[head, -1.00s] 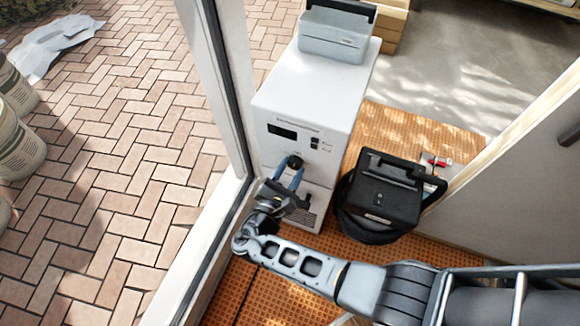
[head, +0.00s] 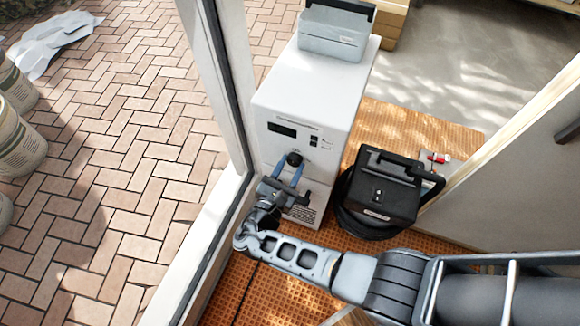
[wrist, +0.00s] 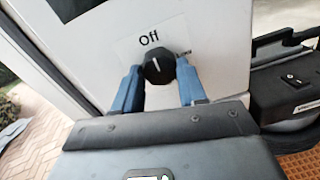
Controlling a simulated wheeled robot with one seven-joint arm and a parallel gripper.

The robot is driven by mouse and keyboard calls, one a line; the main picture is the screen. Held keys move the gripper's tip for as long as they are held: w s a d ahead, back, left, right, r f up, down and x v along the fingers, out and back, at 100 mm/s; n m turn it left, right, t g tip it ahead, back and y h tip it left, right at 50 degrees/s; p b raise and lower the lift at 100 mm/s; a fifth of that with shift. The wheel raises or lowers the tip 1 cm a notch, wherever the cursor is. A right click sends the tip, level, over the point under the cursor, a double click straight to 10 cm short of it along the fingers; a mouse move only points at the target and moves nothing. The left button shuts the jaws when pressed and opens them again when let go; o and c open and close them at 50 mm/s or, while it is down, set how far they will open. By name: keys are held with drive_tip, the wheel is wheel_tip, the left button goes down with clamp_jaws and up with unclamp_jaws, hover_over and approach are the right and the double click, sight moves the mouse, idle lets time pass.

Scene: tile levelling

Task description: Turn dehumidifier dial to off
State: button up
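The dehumidifier (head: 315,100) is a tall white box standing upright. Its round black dial (wrist: 159,68) is on the front face, below a dark display (head: 283,130). In the wrist view the word "Off" (wrist: 149,39) is printed above the dial and a smaller label sits to its upper right. A light pointer mark shows on the dial, roughly toward "Off". My gripper (wrist: 160,72) is open, with one blue finger on each side of the dial. The left fingertip looks close to the dial and a gap shows on the right; contact cannot be told.
A glass door frame (head: 222,90) runs along the left side, near my wrist. Orange perforated matting (head: 420,125) covers the floor.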

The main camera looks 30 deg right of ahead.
drive_tip(key=o, duration=0.4)
drive_tip(key=shift+o, duration=0.2)
drive_tip(key=v, duration=0.8)
drive_tip(key=shift+d+f, duration=0.1)
